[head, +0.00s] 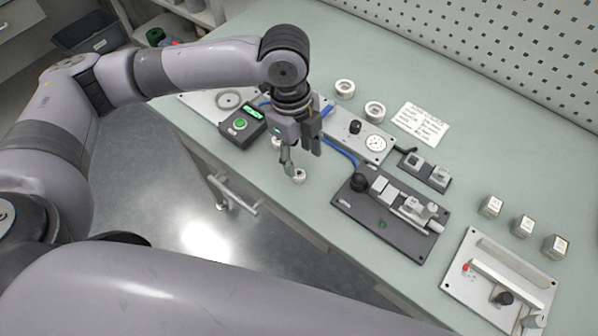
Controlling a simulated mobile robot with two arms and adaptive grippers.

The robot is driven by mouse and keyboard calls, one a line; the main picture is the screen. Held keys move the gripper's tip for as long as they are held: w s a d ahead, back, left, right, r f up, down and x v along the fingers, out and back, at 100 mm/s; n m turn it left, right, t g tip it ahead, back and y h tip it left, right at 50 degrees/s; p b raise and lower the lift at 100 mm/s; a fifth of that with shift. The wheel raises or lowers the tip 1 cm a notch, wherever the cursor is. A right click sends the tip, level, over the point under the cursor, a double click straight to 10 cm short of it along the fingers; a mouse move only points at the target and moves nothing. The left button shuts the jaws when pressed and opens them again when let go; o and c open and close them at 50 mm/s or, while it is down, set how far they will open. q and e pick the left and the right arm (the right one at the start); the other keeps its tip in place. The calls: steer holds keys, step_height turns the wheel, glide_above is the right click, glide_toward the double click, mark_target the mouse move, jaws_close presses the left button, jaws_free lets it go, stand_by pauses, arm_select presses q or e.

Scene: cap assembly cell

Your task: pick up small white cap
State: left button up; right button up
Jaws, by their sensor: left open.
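A small white cap (299,176) lies on the pale green table near its front edge. My left gripper (303,162) points down with its fingers apart, just above and beside this cap. One fingertip is very close to the cap; I cannot tell whether they touch. Another small white piece (276,142) shows just left of the gripper, partly hidden. My right gripper is not in view.
A black box with a green button (241,123) stands left of the gripper. Metal blocks (490,206) and a grey clamp plate (462,287) are farther right. A perforated wall (500,45) bounds the back.

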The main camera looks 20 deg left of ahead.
mark_target(299, 173)
arm_select(q)
steer(key=shift+s+a+f+p, duration=0.15)
steer(key=shift+f+p, duration=0.2)
steer(key=shift+f, duration=2.4)
steer(key=shift+c, duration=0.2)
steer(key=c, duration=0.7)
